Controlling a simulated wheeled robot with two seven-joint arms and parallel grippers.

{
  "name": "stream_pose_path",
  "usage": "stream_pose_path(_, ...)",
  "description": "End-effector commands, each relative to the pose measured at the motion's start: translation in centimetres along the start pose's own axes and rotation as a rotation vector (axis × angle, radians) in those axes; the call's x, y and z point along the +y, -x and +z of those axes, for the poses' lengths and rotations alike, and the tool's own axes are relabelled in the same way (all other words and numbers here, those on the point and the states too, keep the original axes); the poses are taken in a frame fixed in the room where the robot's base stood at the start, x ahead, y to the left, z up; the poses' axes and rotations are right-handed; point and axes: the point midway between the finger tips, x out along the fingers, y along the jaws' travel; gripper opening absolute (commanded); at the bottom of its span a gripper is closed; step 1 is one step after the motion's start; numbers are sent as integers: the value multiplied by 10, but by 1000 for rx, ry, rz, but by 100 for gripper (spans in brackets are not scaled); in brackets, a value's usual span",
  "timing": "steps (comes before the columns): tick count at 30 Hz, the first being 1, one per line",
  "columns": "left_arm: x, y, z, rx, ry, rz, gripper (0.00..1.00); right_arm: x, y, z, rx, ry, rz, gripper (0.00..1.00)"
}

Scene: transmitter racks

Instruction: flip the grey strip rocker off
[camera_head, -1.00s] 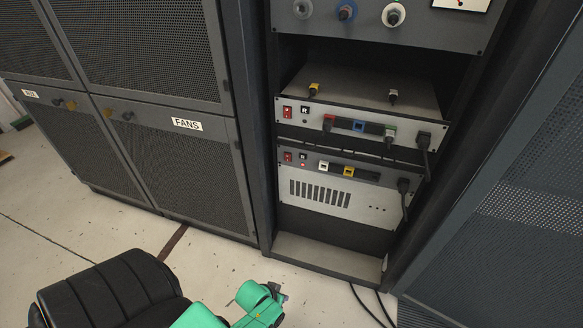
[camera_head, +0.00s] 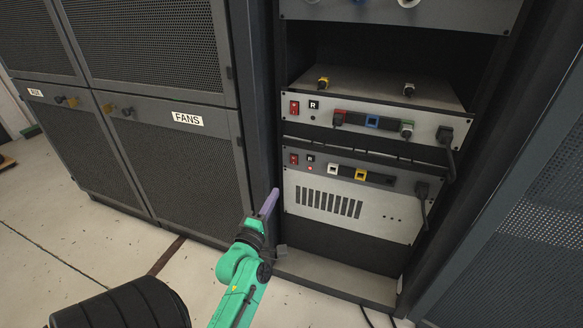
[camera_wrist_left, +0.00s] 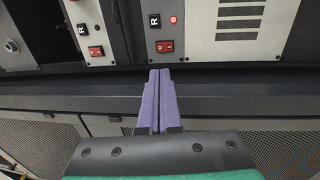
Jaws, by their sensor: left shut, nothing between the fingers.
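A red rocker (camera_head: 294,159) sits at the left end of the dark grey strip (camera_head: 345,170) on the lower rack unit. It also shows in the left wrist view (camera_wrist_left: 165,46), beside a black R label and a lit red lamp (camera_wrist_left: 173,19). Which side of it is pressed in is too small to tell. My left gripper (camera_head: 273,192) is shut and empty, below and left of this rocker. In the left wrist view its purple fingers (camera_wrist_left: 160,72) are together, pointing toward the rocker and apart from it. My right gripper is not in view.
A second red rocker (camera_head: 294,107) sits on the light upper unit (camera_head: 420,129). Plugs and black cables (camera_head: 449,160) hang at the right of both units. The rack's left post (camera_head: 262,120) stands beside my gripper. The FANS cabinet (camera_head: 185,160) is further left.

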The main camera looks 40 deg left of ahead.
Motion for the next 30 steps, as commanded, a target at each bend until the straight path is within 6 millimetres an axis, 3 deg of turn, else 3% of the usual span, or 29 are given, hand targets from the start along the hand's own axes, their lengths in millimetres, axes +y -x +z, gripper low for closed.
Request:
stream_pose_path(5, 0, -14, 0, 0, -2, 3, 0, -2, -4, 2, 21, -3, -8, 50)
stream_pose_path(21, -3, -124, 1, -2, -2, 0, 0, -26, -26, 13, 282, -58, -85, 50)
stream_pose_path(30, -2, -140, 0, -1, -4, -4, 0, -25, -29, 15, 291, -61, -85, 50)
